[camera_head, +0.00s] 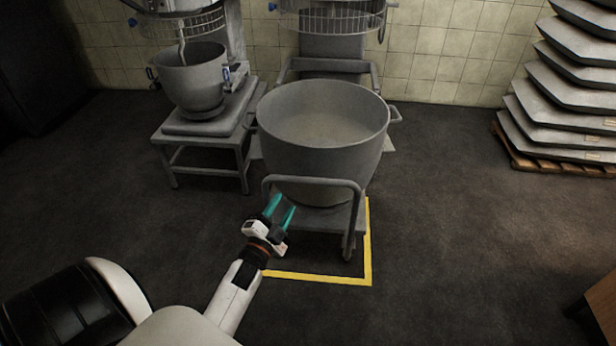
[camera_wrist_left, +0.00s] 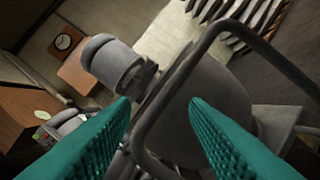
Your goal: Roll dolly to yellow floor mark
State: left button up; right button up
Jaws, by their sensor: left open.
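The grey dolly (camera_head: 325,219) carries a large grey mixing bowl (camera_head: 324,150) and stands partly over the yellow floor mark (camera_head: 320,278). The mark's front and right edges show; the rest is hidden by the dolly and my arm. The dolly's tubular handle (camera_head: 313,182) faces me. My left gripper (camera_head: 281,208) is open, with teal fingers in front of the handle's left side. In the left wrist view, the handle (camera_wrist_left: 165,105) passes between the open fingers (camera_wrist_left: 160,100) or just beyond them; I cannot tell whether they touch it. My right gripper is not in view.
A smaller mixer bowl (camera_head: 192,77) sits on a grey stand (camera_head: 215,137) at the left. Another mixer stands behind the dolly. Stacked grey trays (camera_head: 565,105) rest on a pallet (camera_head: 560,165) at the right. Dark floor (camera_head: 460,220) is clear right of the mark.

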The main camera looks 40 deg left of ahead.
aim_at(308, 184)
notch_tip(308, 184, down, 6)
jog(key=p, duration=0.1)
pick_arm(q)
jog(key=w+n+g, duration=0.1)
jog(key=w+n, duration=0.3)
jog(key=n, duration=0.5)
jog(key=w+n+g+h+b, duration=0.1)
jog(key=w+n, duration=0.3)
jog(key=n, duration=0.6)
jog(key=w+n+g+h+b, duration=0.1)
jog(key=w+n, duration=0.4)
jog(key=n, duration=0.4)
jog(key=shift+a+f+n, duration=0.1)
jog(key=shift+n, duration=0.2)
jog(key=shift+w+b, duration=0.3)
jog(key=shift+w, duration=0.2)
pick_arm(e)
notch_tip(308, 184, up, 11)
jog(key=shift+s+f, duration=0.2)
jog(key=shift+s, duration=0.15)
pick_arm(q)
grip_shut()
